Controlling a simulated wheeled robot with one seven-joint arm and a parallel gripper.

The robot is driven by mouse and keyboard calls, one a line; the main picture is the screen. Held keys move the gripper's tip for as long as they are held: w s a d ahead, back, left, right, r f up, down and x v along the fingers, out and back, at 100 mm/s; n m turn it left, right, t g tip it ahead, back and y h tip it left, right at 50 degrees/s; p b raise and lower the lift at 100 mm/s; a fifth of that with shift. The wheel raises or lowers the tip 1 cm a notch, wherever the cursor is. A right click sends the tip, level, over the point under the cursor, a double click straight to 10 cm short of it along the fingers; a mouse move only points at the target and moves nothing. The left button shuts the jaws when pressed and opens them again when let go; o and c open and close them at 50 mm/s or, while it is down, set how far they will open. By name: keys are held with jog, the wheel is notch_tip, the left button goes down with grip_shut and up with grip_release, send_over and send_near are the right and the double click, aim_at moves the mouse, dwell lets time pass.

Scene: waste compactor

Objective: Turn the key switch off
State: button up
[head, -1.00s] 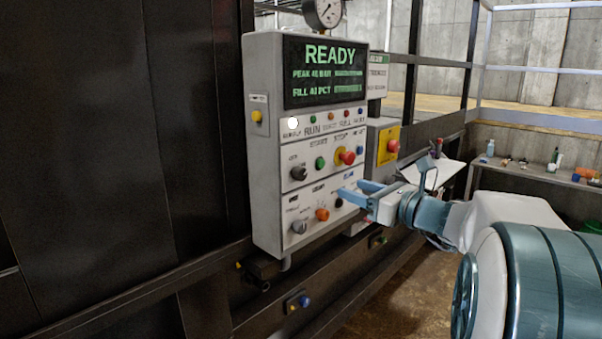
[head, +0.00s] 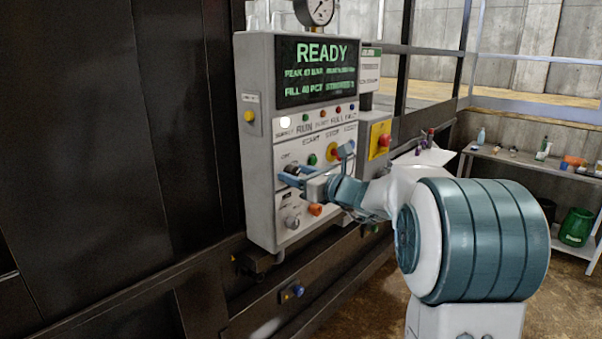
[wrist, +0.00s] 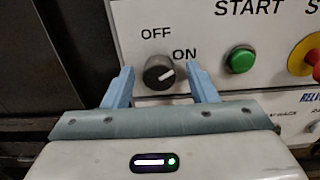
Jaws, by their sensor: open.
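The key switch is a round dark knob (wrist: 159,72) with a pale pointer mark, on the white control panel (head: 258,135). In the wrist view it stands under the labels OFF at upper left and ON at right, and its mark points toward ON. My gripper (wrist: 162,82) is open, with one blue finger on each side of the knob. I cannot tell whether the fingers touch it. In the head view my gripper (head: 287,175) is at the panel's left part and hides most of the knob.
A green START button (wrist: 240,59) sits right of the knob, and a red and yellow stop button (wrist: 309,55) further right. An orange knob (head: 315,209) and a grey knob (head: 292,222) are below. The display (head: 317,72) reads READY.

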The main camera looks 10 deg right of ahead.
jog(key=c, duration=1)
jog(key=shift+o, duration=0.2)
jog(key=shift+d, duration=0.15)
